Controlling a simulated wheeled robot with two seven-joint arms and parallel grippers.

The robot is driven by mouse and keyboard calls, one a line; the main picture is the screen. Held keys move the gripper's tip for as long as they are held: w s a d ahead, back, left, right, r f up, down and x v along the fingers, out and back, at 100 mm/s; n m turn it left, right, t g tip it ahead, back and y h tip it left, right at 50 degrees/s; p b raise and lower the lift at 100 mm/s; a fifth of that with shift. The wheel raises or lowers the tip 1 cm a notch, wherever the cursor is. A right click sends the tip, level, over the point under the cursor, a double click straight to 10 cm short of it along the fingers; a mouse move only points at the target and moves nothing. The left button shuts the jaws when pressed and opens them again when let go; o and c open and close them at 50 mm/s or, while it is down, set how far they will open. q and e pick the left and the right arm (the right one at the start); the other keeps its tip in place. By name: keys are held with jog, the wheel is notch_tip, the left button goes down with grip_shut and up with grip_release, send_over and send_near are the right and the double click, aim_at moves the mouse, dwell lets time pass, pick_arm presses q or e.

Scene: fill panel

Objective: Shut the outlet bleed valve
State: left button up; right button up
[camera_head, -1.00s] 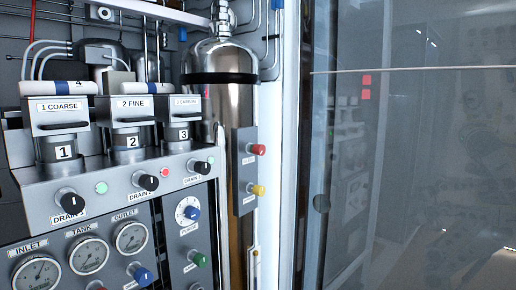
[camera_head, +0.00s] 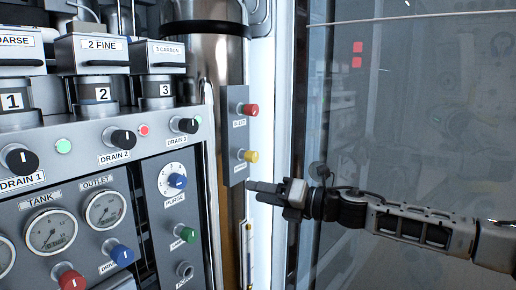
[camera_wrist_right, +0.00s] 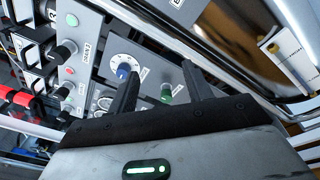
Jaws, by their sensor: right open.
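A small vertical plate (camera_head: 236,140) on the steel cylinder carries a red knob (camera_head: 250,109) above a yellow knob (camera_head: 249,156). Their labels are too small to read surely, so I cannot tell which is the outlet bleed valve. The OUTLET gauge (camera_head: 104,210) is on the panel to the left, with a blue knob (camera_head: 121,255) below it. My right gripper (camera_head: 255,190) is just below and right of the yellow knob, apart from it, pointing left. My left gripper is not in view.
The PURGE dial (camera_head: 172,182) and the green knob are left of the cylinder (camera_head: 208,60). The DRAIN knobs sit on a ledge under the filter housings. A large glass pane (camera_head: 430,110) is at the right, behind my right arm.

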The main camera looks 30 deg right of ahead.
jog(key=s+d+r+n+t+h, duration=0.1)
jog(key=s+d+r+n, duration=0.3)
jog(key=r, duration=0.4)
jog(key=s+d+r+n+h, duration=0.1)
jog(key=d+r+n, duration=0.3)
jog(key=d+r, duration=0.4)
jog(key=p, duration=1.1)
send_near(256, 111)
jog(key=w+r, duration=0.1)
jog(key=w, duration=0.1)
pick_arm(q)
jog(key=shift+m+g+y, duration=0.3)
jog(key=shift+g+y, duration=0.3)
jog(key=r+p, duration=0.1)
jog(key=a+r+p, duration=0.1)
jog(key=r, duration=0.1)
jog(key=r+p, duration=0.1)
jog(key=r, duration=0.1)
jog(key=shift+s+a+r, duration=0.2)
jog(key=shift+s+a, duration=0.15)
pick_arm(e)
jog(key=x, duration=0.5)
jog(key=a+f+x, duration=0.1)
jog(key=x, duration=0.1)
jog(key=shift+w, duration=0.1)
jog(key=c, duration=1)
